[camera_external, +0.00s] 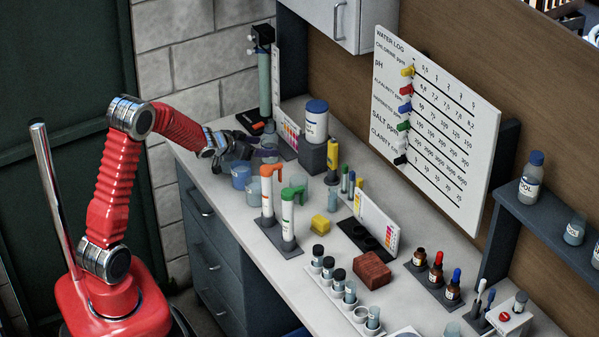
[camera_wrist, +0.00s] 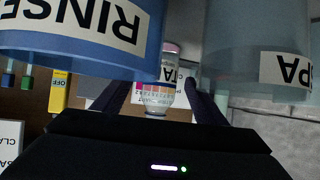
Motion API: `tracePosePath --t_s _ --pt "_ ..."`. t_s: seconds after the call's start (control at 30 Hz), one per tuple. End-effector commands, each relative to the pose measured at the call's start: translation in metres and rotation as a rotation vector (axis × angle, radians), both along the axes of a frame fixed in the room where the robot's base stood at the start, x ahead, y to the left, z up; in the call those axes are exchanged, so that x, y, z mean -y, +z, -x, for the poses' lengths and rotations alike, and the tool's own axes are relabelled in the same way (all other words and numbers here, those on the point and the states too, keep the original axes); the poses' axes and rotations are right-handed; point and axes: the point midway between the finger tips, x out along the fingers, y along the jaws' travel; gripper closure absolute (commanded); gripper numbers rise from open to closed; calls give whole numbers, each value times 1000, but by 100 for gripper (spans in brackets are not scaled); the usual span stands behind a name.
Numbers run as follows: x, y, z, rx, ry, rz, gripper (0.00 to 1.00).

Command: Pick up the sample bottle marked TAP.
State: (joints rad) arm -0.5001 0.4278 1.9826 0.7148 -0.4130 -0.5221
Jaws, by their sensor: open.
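My gripper (camera_external: 243,147) is over the back left of the bench in the outside view, beside the blue beaker (camera_external: 240,176). In the wrist view, turned upside down, my gripper (camera_wrist: 156,92) has its two dark fingers apart. A small clear bottle (camera_wrist: 158,98) shows between them, its label partly hidden and seeming to read TA. Whether it stands between the fingers or beyond them I cannot tell. The beaker marked RINSE (camera_wrist: 70,45) is close at left and a beaker ending in PA (camera_wrist: 255,45) at right.
Two pipette-like testers (camera_external: 268,195) with orange and green tops stand in front. A white jar with blue lid (camera_external: 316,125) stands behind right. A rack of small vials (camera_external: 330,278), a red-brown block (camera_external: 371,271) and dropper bottles (camera_external: 436,272) stand further right.

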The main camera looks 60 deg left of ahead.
Motion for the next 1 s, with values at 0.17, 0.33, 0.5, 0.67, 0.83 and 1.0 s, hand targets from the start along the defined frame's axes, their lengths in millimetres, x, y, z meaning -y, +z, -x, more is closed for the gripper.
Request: tracePosePath --t_s 0.17,0.33,0.5,0.67,0.83,1.0 --pt "-3 -9 -15 -1 0 1 34" --pt "-4 -10 -19 0 2 0 34" --pt "-4 -10 -18 0 1 0 34" --pt "-4 -10 -18 0 1 0 34" --pt "-4 -10 -18 0 1 0 37" --pt "-4 -10 -18 0 1 0 49"
